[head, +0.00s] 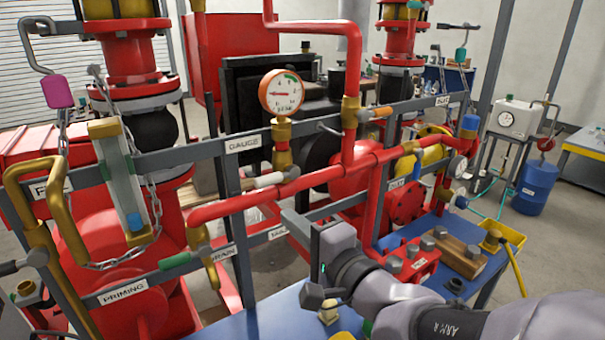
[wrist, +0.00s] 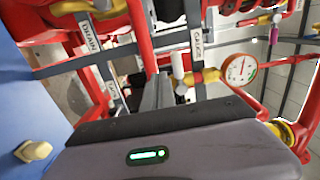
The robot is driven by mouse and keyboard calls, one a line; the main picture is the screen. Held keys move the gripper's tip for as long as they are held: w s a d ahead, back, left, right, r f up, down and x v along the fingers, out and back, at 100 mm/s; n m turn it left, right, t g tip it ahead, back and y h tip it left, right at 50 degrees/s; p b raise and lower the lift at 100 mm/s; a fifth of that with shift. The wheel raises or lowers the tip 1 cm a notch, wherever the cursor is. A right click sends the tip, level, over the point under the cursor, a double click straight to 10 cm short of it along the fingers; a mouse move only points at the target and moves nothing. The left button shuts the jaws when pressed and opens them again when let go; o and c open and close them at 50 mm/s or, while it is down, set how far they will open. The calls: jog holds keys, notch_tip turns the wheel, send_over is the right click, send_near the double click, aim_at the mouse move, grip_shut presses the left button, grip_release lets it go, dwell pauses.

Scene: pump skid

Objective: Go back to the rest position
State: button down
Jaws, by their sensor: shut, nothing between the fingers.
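My gripper (head: 290,217) is in the middle of the head view, in front of the pump skid's grey rails and red pipes. In the wrist view its fingers (wrist: 157,90) are together, with nothing visible between them. They point toward the rail by the GAUGE label (wrist: 197,40). The fingertips look apart from the pipes, though the exact gap is hard to judge. A green light shows on the gripper body.
The red pipe (head: 235,205) and pressure gauge (head: 282,92) are close by. A blue table (head: 270,318) lies below, with a yellowish piece (wrist: 33,150) on it. A red block (head: 412,262) and yellow tray (head: 505,236) are to the right. A chain (head: 150,200) hangs left.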

jog(key=s+a+f+n+g, duration=0.2)
jog(key=s+n+g, duration=0.15)
jog(key=s, duration=0.45)
jog(key=s+a+f+n+g, duration=0.2)
jog(key=s+n+g, duration=0.1)
jog(key=s+g, duration=0.3)
jog(key=s+d+f+h, duration=0.3)
jog(key=d+h, duration=0.1)
jog(key=d, duration=0.4)
jog(key=s+d+f+h, duration=0.2)
jog(key=s+d+h, duration=0.2)
jog(key=d, duration=0.4)
jog(key=shift+d+f+t+h, duration=0.2)
jog(key=shift+f+t+h, duration=0.1)
jog(key=shift+f+t, duration=0.1)
